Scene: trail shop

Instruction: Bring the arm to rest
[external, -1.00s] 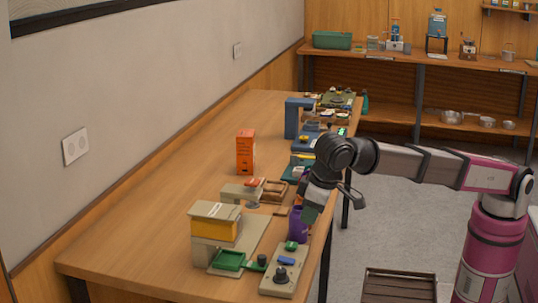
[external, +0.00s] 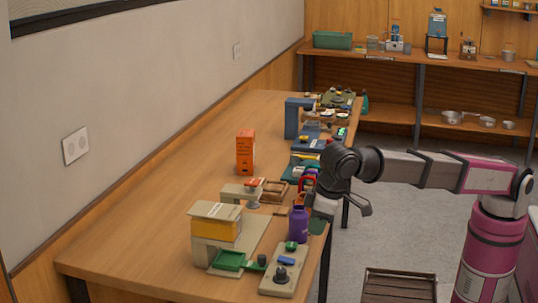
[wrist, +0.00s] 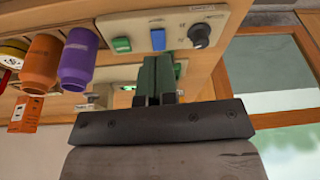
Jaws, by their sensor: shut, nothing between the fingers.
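My gripper (external: 319,224) hangs at the right edge of the long wooden table (external: 172,168), just right of a purple bottle (external: 298,224). Its fingers point down and it holds nothing. In the wrist view my gripper (wrist: 157,62) shows its two dark green fingers together with no gap. The purple bottle (wrist: 79,57) is to the left of the fingers there, apart from them. A control panel (wrist: 165,32) with a green button, a blue switch and a black knob lies beyond the fingertips.
On the table stand a yellow and beige box device (external: 216,235), a green tray (external: 229,260), an orange box (external: 245,152) and a blue stand (external: 293,118). A slatted crate (external: 399,287) is on the floor. The grey floor (external: 410,215) between table and crate is clear.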

